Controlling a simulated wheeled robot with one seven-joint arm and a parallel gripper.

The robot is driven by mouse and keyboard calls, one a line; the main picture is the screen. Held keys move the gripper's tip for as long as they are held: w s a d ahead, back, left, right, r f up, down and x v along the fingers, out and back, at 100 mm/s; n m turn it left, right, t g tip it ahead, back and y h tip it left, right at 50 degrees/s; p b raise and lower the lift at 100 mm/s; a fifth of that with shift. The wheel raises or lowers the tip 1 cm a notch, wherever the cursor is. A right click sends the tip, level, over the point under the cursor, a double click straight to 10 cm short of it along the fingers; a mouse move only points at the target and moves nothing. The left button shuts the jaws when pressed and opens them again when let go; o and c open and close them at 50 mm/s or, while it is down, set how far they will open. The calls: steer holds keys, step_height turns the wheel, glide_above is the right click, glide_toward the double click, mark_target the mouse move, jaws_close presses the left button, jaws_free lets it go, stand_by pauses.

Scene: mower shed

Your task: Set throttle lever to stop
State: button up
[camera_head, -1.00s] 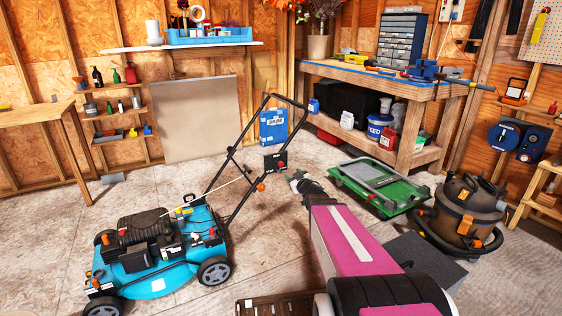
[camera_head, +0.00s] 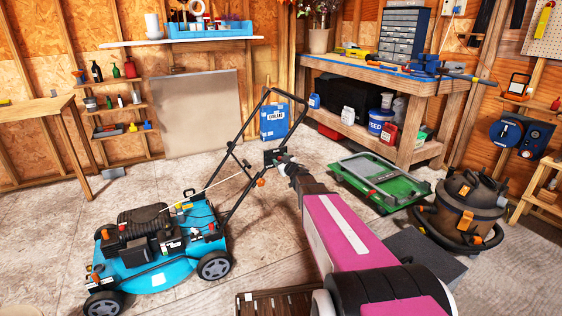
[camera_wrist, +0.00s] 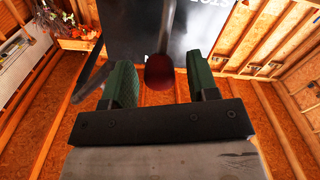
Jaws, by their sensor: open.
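The blue mower (camera_head: 160,245) stands on the floor at the left, its black handle rising to the right. A dark control box (camera_head: 268,156) sits on the handle. My gripper (camera_head: 281,158) is at this box and partly covers it. In the wrist view, my gripper (camera_wrist: 161,82) is open, with its green fingers apart. A lever with a dark red round knob (camera_wrist: 159,72) shows between the fingers, with a gap on both sides. A black panel (camera_wrist: 185,28) with partly cut-off white lettering is behind it. The lever is not clear in the head view.
A green-framed cart (camera_head: 380,180) and a shop vacuum (camera_head: 465,210) stand on the right. A workbench (camera_head: 400,85) is at the back right. A blue container (camera_head: 275,120) stands behind the handle. Bare floor lies around the mower.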

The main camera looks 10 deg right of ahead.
steer(key=shift+w, duration=0.15)
steer(key=c, duration=0.9)
steer(key=shift+a, duration=0.1)
steer(key=shift+c, duration=0.2)
steer(key=shift+a+n, duration=0.1)
steer(key=shift+n, duration=0.2)
steer(key=n, duration=0.1)
steer(key=a+n, duration=0.2)
steer(key=n, duration=0.1)
steer(key=shift+s+f, duration=0.25)
steer(key=shift+s, duration=0.1)
steer(key=shift+s+a+f+n, duration=0.1)
steer(key=shift+a+f+n, duration=0.2)
steer(key=shift+n, duration=0.6)
steer(key=shift+s+a+f+n, duration=0.1)
steer(key=shift+a+f+n, duration=0.2)
steer(key=shift+n, duration=0.6)
steer(key=shift+s+a+f+n, duration=0.1)
steer(key=shift+a+f+n, duration=0.2)
steer(key=shift+n, duration=0.6)
steer(key=o, duration=0.9)
steer(key=shift+o, duration=0.2)
